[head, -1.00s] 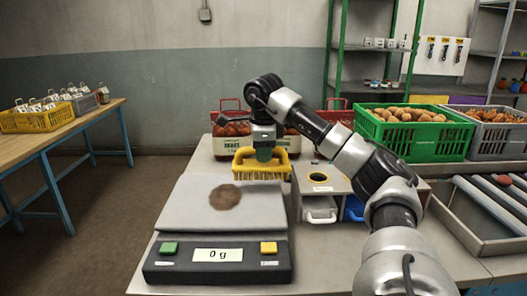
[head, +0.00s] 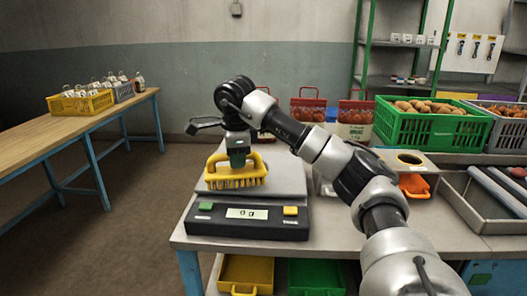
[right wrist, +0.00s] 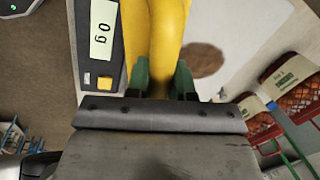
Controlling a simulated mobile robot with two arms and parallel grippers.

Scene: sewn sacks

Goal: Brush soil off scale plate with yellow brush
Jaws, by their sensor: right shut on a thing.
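My right gripper (head: 237,158) is shut on the handle of the yellow brush (head: 232,182), bristles down, over the left front part of the grey scale plate (head: 288,178). I cannot tell whether the bristles touch the plate. The brown soil patch is hidden in the head view. In the right wrist view the soil (right wrist: 203,60) lies on the pale plate (right wrist: 250,35), just beyond the brush (right wrist: 155,30) from the display. The green fingertips (right wrist: 162,80) grip the brush there. The scale's dark front (head: 247,219) has a 0 g display. My left gripper is not in view.
Red-topped bags (head: 307,107) stand behind the scale. A green crate of potatoes (head: 425,128) stands at the back right. A box with a round hole (head: 410,160) is right of the scale. Yellow (head: 246,272) and green (head: 316,275) bins sit below the table edge.

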